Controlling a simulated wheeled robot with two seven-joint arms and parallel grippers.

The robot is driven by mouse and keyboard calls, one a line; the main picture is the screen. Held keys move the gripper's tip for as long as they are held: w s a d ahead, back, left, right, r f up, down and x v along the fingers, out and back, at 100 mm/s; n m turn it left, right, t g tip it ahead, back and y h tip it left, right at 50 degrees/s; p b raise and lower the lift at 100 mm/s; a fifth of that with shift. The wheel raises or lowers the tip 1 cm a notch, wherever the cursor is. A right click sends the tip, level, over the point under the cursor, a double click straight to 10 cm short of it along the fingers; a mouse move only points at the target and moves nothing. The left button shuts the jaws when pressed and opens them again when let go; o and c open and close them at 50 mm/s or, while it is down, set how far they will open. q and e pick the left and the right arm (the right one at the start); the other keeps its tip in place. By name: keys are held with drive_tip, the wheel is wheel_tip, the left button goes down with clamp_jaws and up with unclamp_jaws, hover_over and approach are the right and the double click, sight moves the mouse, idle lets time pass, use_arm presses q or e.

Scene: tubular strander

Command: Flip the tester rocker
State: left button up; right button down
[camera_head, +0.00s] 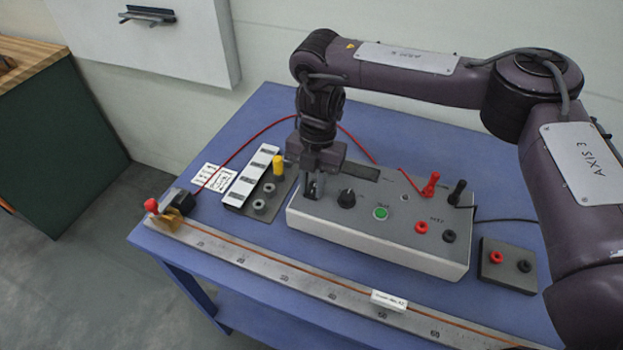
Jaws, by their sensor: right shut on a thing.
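The tester (395,248) is a light grey box with a grey top panel, standing on the blue table. Its top carries a black knob (346,198), a green button (381,213) and red and black sockets. My right gripper (314,188) comes down from above onto the left end of the panel, left of the black knob. Its fingers are shut on a small dark part there, apparently the tester rocker, which the fingers mostly hide. I cannot tell which way the rocker is tipped. My left gripper is not in view.
A long steel ruler (262,268) with a copper wire runs along the table's front edge. A red lead (246,147) arcs behind the tester. A small plate with a yellow peg (278,166) stands close left of the gripper; a socket block (508,267) is at right.

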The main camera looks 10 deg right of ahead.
drive_tip(key=shift+w+r+g+y, duration=0.15)
drive_tip(key=shift+g+y, duration=0.15)
drive_tip(key=c, duration=1.2)
unclamp_jaws()
drive_tip(key=shift+c, duration=0.2)
drive_tip(key=v, duration=0.7)
drive_tip(key=shift+r, duration=0.35)
